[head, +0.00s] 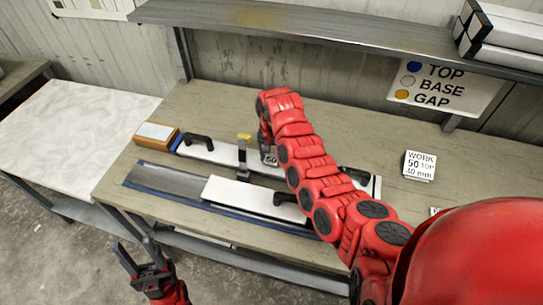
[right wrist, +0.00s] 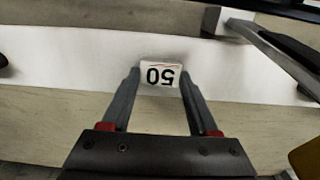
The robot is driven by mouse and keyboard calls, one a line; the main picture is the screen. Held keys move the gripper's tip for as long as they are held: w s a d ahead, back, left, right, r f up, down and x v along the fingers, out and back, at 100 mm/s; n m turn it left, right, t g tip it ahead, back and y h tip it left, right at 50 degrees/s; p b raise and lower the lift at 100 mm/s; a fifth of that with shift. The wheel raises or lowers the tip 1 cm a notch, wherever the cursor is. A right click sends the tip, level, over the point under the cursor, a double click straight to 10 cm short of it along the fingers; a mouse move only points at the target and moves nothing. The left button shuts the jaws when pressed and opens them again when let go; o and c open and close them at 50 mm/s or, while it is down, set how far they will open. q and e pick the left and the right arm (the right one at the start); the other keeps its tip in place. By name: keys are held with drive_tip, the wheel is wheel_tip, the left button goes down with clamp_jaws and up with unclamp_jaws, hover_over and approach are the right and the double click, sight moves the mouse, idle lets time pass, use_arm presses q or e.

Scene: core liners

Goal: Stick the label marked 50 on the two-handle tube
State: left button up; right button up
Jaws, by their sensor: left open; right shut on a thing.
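The two-handle tube (head: 222,153) is a long white tube lying along the bench, with a black handle (head: 197,139) near its blue left end and another (head: 355,175) near its right end. My right arm covers part of its middle. My right gripper (head: 267,152) is shut on the small white label marked 50 (head: 271,159). In the right wrist view the label (right wrist: 160,75) is upside down between the fingertips, in front of the white tube (right wrist: 95,62); I cannot tell whether they touch. My left gripper (head: 146,262) is open and empty, in front of the bench.
A second white tube (head: 240,196) with one visible handle lies in front.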

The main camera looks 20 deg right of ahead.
drive_tip(key=o, duration=1.3)
drive_tip(key=shift+o, duration=0.2)
drive_tip(key=shift+r, duration=0.15)
drive_tip(key=shift+r+p, duration=0.35)
drive_tip(key=shift+r, duration=3.05)
